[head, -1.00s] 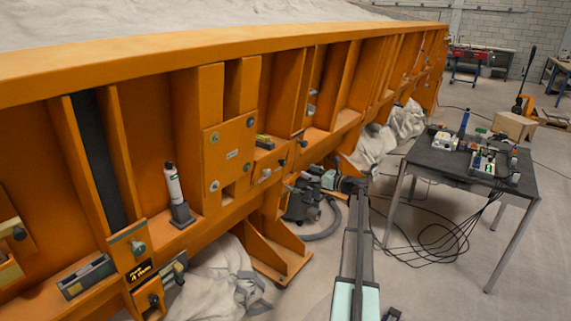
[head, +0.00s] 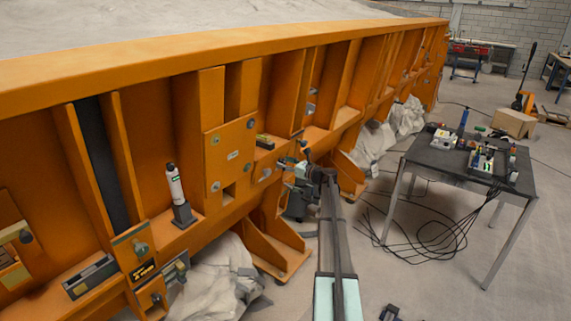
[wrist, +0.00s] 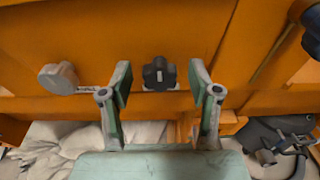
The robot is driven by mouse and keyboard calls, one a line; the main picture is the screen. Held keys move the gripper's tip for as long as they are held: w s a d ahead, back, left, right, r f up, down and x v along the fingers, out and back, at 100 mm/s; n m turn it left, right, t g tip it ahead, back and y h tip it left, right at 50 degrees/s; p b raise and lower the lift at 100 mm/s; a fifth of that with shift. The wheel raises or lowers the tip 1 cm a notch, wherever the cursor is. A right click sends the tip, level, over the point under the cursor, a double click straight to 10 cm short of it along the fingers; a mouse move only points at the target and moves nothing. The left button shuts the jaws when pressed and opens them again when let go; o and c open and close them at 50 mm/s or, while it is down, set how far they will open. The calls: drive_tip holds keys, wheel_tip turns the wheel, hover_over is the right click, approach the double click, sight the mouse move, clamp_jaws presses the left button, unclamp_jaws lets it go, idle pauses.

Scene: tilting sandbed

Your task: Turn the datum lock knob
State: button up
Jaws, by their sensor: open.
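A black lobed knob (wrist: 159,73) with a light slot in its middle sits on the orange frame (wrist: 190,25) in the wrist view. No readable label shows whether it is the datum lock knob. My gripper (wrist: 161,88) is open, with one finger on each side of the knob in the picture. The finger pads look apart from it, and the depth between them is hard to tell. A round grey knob (wrist: 58,78) is to the left. In the head view my gripper (head: 293,168) is close to the frame's side, and the black knob is not clear there.
A dark knob (wrist: 312,40) is at the wrist view's right edge. A white-labelled tube (head: 174,184) stands on the frame's ledge. A dark table (head: 445,157) with tools stands to the right. Cables (head: 430,230) lie on the floor. White sacks (head: 215,275) lie under the frame.

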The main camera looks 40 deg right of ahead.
drive_tip(key=c, duration=1.1)
drive_tip(key=shift+c, duration=0.2)
